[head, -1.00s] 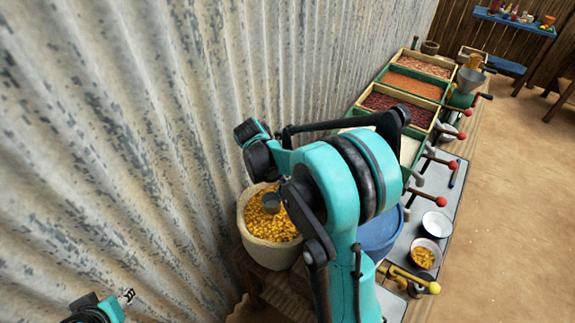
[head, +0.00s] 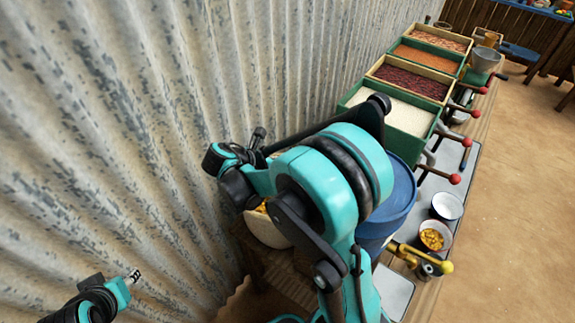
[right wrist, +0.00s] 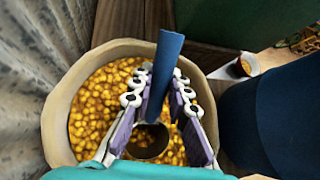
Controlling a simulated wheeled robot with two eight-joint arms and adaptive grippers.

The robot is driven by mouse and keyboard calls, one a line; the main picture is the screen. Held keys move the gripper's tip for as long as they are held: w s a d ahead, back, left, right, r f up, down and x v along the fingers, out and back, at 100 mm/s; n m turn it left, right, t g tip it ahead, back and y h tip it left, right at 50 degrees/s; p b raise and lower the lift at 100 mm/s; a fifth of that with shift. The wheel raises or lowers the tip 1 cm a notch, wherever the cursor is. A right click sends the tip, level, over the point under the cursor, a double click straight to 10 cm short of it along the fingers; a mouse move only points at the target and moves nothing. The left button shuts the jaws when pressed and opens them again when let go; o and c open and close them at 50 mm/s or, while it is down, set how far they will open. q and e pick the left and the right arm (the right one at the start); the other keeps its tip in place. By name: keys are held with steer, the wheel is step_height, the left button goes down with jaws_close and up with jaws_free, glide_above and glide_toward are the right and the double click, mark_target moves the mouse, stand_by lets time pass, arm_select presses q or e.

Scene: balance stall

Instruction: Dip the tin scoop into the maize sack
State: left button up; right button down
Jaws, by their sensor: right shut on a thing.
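The maize sack (right wrist: 58,100) is a pale round sack full of yellow maize (right wrist: 95,100) in the right wrist view. In the head view the sack (head: 265,232) is mostly behind my right arm. My right gripper (right wrist: 161,76) is over the sack, shut on the blue handle of the tin scoop (right wrist: 171,50). The scoop's round dark cup lies between the fingers, low in the view, with maize around it. I cannot tell whether the cup touches the maize. In the head view, my arm hides the scoop. My left gripper (head: 134,276) is far from the sack at lower left.
A corrugated metal wall (head: 120,120) rises close behind the sack. A blue drum (head: 393,207) stands right of it. Crates of grain (head: 400,115) line the back of the bench. A bowl with yellow bits (head: 435,236) and an empty white bowl (head: 447,206) are at right.

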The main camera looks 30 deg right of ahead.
steer(key=shift+s+a+f+t+h+b, duration=0.1)
steer(key=shift+a+f+h+b, duration=0.15)
steer(key=shift+f+b, duration=0.4)
steer(key=shift+s+a+f+t+h+b, duration=0.1)
steer(key=shift+a+f+h+b, duration=0.15)
steer(key=shift+f+b, duration=0.4)
steer(key=shift+s+a+f+t+h+b, duration=0.1)
steer(key=shift+a+f+h+b, duration=0.15)
steer(key=shift+f+b, duration=0.4)
steer(key=shift+d+r+y+p, duration=0.15)
steer(key=shift+r+y+p, duration=0.05)
steer(key=shift+y+p, duration=0.15)
steer(key=shift+w+d+f+y, duration=0.1)
steer(key=shift+d+f+y, duration=0.05)
steer(key=shift+f+y, duration=0.3)
steer(key=shift+f, duration=0.1)
steer(key=shift+f, duration=0.2)
